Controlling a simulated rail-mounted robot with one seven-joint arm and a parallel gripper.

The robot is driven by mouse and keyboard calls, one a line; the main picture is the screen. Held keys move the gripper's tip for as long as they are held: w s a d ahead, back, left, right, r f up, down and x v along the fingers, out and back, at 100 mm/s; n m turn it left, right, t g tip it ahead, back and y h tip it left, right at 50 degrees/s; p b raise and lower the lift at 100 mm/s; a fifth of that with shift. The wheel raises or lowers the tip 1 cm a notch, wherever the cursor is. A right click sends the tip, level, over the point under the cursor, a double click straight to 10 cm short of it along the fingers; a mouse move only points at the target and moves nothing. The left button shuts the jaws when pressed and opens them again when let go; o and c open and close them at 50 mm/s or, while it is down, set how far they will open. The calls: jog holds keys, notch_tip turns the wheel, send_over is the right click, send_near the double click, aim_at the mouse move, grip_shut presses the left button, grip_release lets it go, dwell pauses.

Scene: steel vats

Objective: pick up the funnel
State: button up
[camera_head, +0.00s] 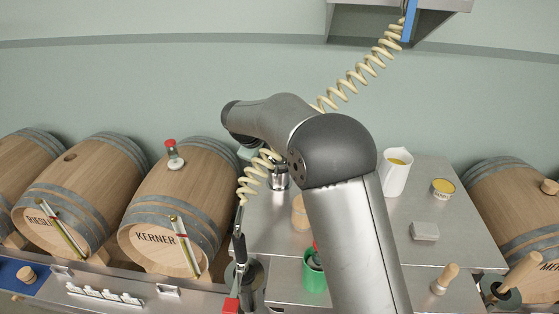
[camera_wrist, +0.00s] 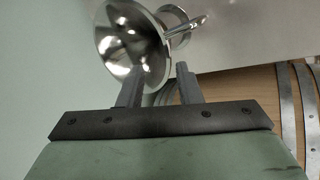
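The funnel (camera_wrist: 130,45) is shiny metal; its wide mouth faces me in the wrist view, just beyond my fingers. Its rim overlaps the left fingertip in the picture. A thin metal stem and a round metal part show behind it to the right. My gripper (camera_wrist: 158,82) has its two fingers apart, with the rim's edge showing between them; I see no firm grip. In the head view a shiny metal piece (camera_head: 278,178), possibly the funnel or its stand, shows beside my wrist, partly hidden by my arm. My fingertips are hidden there.
A coiled hose (camera_head: 355,78) hangs close behind my arm. Barrels (camera_head: 180,205) stand left and right.

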aim_at(272, 166)
jog(key=x, duration=0.2)
jog(key=p+x, duration=0.1)
jog(key=x, duration=0.2)
jog(key=p+x, duration=0.1)
jog(key=x, duration=0.1)
jog(key=shift+s+d+f, duration=0.25)
jog(key=shift+c, duration=0.2)
grip_shut()
